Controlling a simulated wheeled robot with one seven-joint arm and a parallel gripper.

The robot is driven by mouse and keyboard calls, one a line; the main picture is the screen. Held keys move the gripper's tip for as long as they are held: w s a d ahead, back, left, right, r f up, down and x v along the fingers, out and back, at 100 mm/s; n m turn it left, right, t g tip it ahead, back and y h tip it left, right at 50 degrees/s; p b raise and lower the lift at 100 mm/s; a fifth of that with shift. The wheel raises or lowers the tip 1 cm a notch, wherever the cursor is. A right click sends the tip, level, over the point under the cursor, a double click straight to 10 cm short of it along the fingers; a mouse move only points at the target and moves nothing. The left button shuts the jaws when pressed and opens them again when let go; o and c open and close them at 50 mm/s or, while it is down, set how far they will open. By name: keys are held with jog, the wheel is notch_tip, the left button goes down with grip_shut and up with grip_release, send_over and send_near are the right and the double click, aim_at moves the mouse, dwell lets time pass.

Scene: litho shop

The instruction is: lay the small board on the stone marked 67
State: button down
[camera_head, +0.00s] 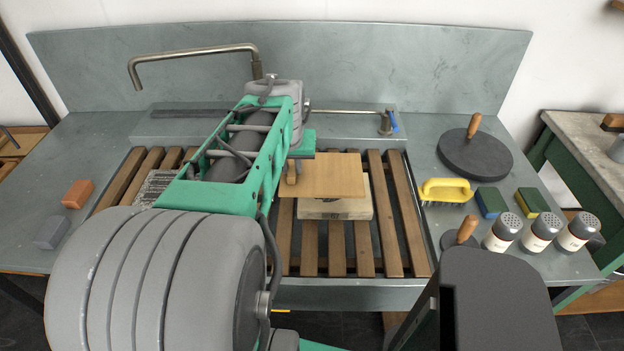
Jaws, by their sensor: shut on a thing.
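The small board (333,176) is a flat tan wooden sheet. My gripper (292,173), at the end of the green and grey arm, is shut on the board's left edge; the arm hides part of that side. The stone (336,209) is a pale block on the wooden slats, with a small dark mark on its front face that looks like 67. The board lies over the back and middle of the stone and reaches past its left side. I cannot tell whether it touches the stone or is held just above it.
A slatted rack (405,230) spans the sink bench. A bent tap (195,52) stands behind. On the right are a round black disc (474,155), a yellow brush (446,190), sponges (490,203) and shakers (502,232). A speckled slab (153,187) lies left, partly hidden.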

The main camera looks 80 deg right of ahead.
aim_at(307, 168)
jog(key=s+d+f, duration=0.1)
jog(key=f, duration=0.1)
jog(key=d+f, duration=0.1)
jog(key=d, duration=0.1)
jog(key=s+d+f, duration=0.1)
jog(key=f, duration=0.1)
jog(key=shift+s+d+f, duration=0.15)
jog(key=shift+s+f, duration=0.15)
jog(key=f, duration=0.3)
jog(key=shift+s+d, duration=0.15)
jog(key=shift+d, duration=0.05)
jog(key=shift+f, duration=0.25)
jog(key=shift+f, duration=0.1)
jog(key=shift+f, duration=0.15)
jog(key=c, duration=1.3)
grip_release()
